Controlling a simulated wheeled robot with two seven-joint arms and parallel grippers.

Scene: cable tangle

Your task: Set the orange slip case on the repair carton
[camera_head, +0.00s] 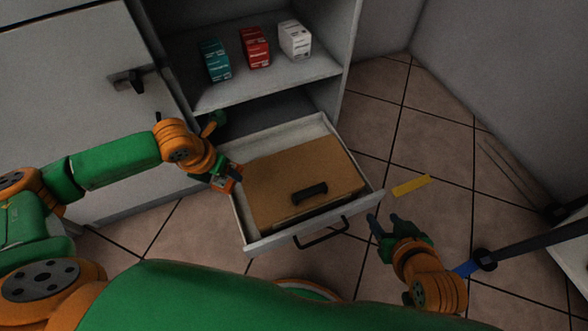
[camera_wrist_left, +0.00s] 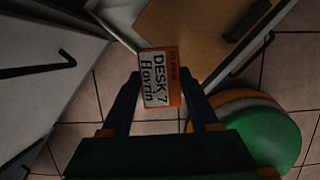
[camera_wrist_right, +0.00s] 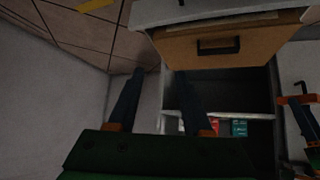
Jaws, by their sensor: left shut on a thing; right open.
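In the head view the left gripper (camera_head: 228,180) holds the case (camera_head: 236,172) at the left side of an open drawer. A brown, carton-like box (camera_head: 275,188) with a black handle lies in the drawer; I see no label naming it the repair carton. My right gripper (camera_head: 386,222) is open and empty, to the right of the drawer front.
The pale drawer (camera_head: 262,243) stands pulled out from a grey cabinet, with a dark bar handle (camera_head: 322,234). Teal (camera_head: 214,60), red (camera_head: 255,48) and white (camera_head: 295,40) boxes stand on the shelf above. A yellow strip (camera_head: 411,186) lies on the tiled floor.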

